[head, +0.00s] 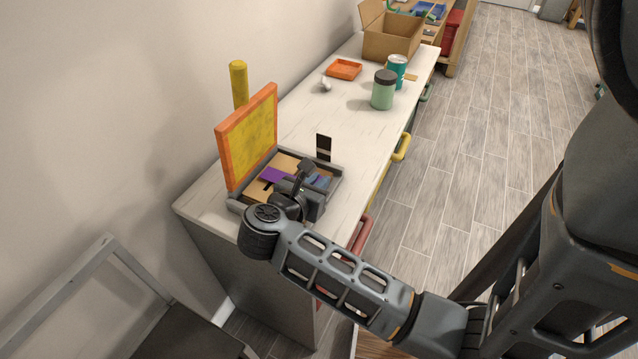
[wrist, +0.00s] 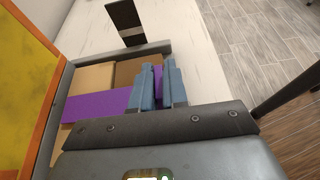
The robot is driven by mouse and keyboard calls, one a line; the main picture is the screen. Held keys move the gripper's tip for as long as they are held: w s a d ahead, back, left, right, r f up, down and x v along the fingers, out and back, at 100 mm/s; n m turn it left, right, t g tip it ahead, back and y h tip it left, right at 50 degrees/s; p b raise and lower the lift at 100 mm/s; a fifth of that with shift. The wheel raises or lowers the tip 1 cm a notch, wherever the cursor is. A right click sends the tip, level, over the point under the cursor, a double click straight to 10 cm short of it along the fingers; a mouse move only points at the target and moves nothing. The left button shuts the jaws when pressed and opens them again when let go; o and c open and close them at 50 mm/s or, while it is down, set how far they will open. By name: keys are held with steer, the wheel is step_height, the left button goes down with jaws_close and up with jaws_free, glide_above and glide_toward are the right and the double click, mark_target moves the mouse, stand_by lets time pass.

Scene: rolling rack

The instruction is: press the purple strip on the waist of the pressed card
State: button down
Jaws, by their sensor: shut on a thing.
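The purple strip (head: 277,174) lies in a grey tray (head: 238,205) on the white counter. In the wrist view the purple strip (wrist: 100,106) runs across tan and brown pieces towards my gripper (wrist: 159,72). My gripper's two fingers are closed together at the strip's right end, with purple showing between them. In the head view my gripper (head: 303,182) is low over the tray and hides part of its contents. A tan piece (wrist: 92,78) and a brown piece (wrist: 127,70) lie beside the strip; I cannot tell which is the pressed card.
An orange-framed yellow panel (head: 250,137) stands upright along the tray's left side, by a yellow post (head: 239,84). A black upright plate (head: 323,147) with a pale band stands behind the tray. A green jar (head: 383,92), teal can (head: 397,70) and orange dish (head: 344,69) stand farther back.

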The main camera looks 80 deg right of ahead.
steer(key=c, duration=1.1)
jaws_free()
steer(key=shift+a, duration=0.1)
steer(key=v, duration=0.8)
steer(key=shift+s+b, duration=0.3)
steer(key=shift+b, duration=0.05)
steer(key=shift+s+r, duration=0.1)
